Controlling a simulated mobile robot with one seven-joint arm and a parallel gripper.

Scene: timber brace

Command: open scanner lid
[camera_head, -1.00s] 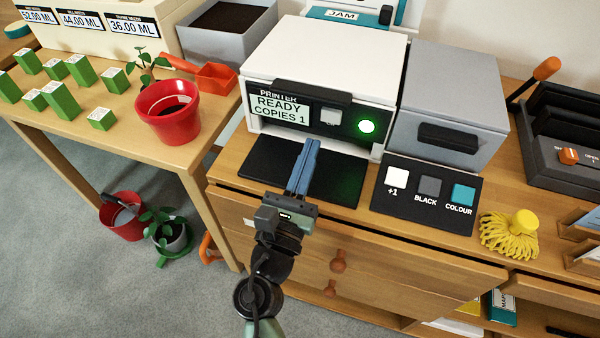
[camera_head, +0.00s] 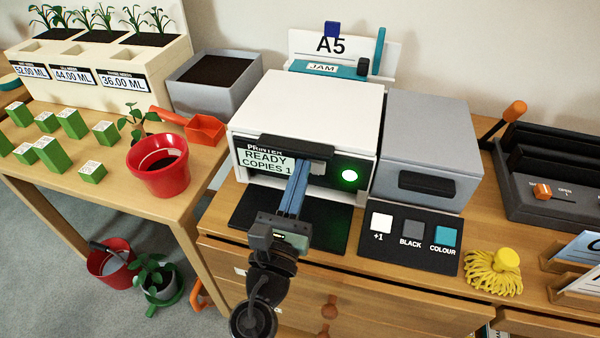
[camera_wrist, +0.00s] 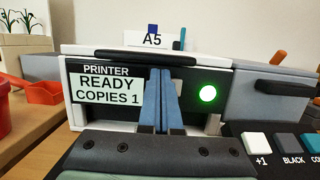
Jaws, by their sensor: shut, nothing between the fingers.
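The printer (camera_head: 242,168) stands on the wooden cabinet, with a white scanner lid (camera_head: 310,105) on top. The lid looks down, and it is seen nearly edge-on in the wrist view (camera_wrist: 215,52). A black handle (camera_head: 275,146) runs along the lid's front edge; it also shows in the wrist view (camera_wrist: 120,56). My gripper (camera_head: 302,166) is shut and empty, its blue fingers pointing at the printer's front. In the wrist view the fingertips (camera_wrist: 160,71) are just below the handle, in front of the dark panel. I cannot tell whether they touch it.
A lit green button (camera_head: 349,176) is right of my fingers. A grey box (camera_head: 430,135) stands close on the printer's right, behind a panel (camera_head: 408,241) of three buttons. A red pot (camera_head: 160,180) is on the left table. An A5 sign (camera_head: 385,52) stands behind.

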